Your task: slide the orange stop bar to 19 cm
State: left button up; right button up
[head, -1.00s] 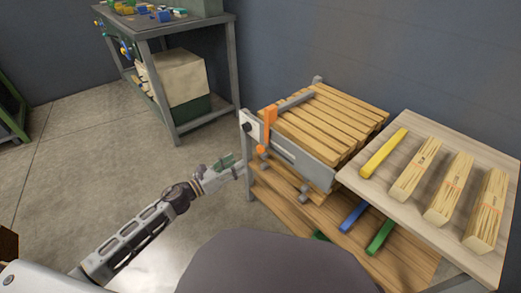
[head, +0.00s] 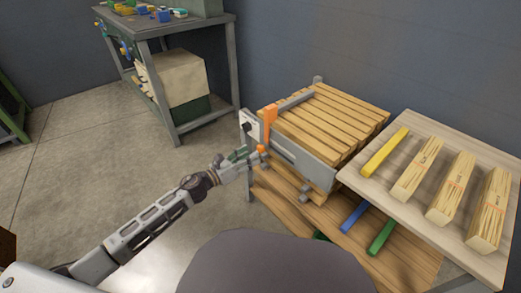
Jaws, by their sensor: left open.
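The orange stop bar (head: 269,117) stands upright at the left end of the grey rail (head: 302,160) on the front of the slatted wooden rack. Its orange knob (head: 262,149) hangs at the lower end. My left gripper (head: 254,157) is open, with its fingertips right at the knob. I cannot tell whether they touch it. A white plate (head: 250,125) with a dark knob sits at the rail's left end. No scale marks are readable. My right gripper is not in view.
A board (head: 413,210) on the right holds a yellow bar (head: 384,153) and three wooden blocks. A blue bar (head: 354,216) and a green bar (head: 381,237) lie on the lower wooden shelf (head: 330,220). A workbench (head: 150,30) stands at the back left. The floor at left is clear.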

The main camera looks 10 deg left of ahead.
aim_at(259, 150)
pick_arm(q)
jog(key=shift+b+x, duration=0.45)
jog(key=shift+x, duration=2.7)
jog(key=shift+c, duration=0.4)
grip_shut()
